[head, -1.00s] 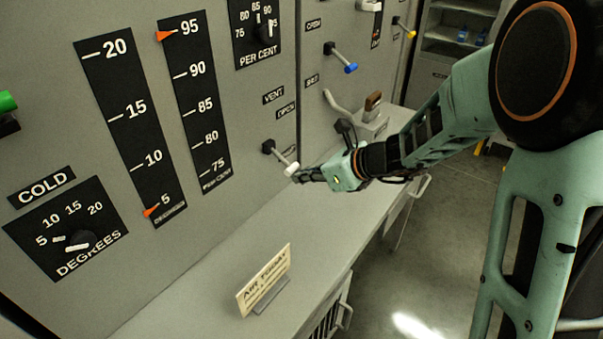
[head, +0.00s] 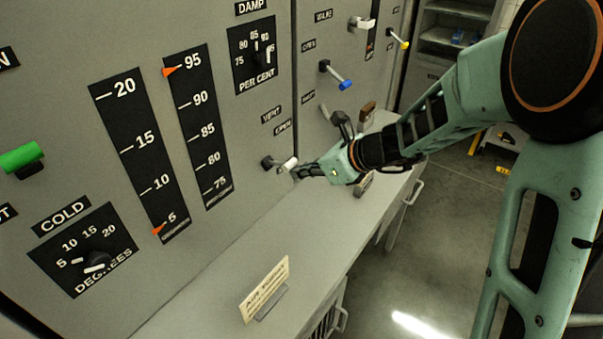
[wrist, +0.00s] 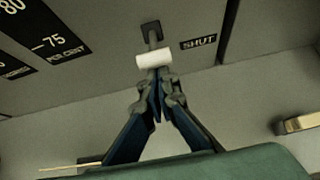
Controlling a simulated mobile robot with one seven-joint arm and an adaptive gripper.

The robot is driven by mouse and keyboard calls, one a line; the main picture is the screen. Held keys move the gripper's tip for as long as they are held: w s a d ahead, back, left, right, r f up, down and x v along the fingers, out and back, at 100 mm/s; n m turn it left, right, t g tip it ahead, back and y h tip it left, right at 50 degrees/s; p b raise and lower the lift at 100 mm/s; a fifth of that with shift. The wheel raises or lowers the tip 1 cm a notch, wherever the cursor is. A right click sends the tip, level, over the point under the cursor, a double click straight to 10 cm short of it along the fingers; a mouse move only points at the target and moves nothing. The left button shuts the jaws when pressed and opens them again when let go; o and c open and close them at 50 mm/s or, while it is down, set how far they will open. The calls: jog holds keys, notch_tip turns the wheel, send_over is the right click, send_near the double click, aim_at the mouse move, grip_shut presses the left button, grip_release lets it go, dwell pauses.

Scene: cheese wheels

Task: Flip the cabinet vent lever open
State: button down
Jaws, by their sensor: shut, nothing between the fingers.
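The vent lever (head: 278,163) sits on the grey cabinet front, below the VENT and OPEN labels. It has a dark base and arm and a white cylindrical tip, which points out to the right, almost level in the picture. My gripper (head: 297,174) is just under the white tip, with its fingers shut and empty. In the wrist view the lever's white tip (wrist: 154,60) lies across the ends of my shut fingers (wrist: 160,82), touching or very nearly so. A SHUT label (wrist: 199,42) is on the panel beside the lever there.
A brown-handled item (head: 367,113) stands behind my wrist.

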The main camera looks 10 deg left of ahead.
jog(key=shift+r+p, duration=0.7)
jog(key=shift+r, duration=0.05)
jog(key=shift+d, duration=0.1)
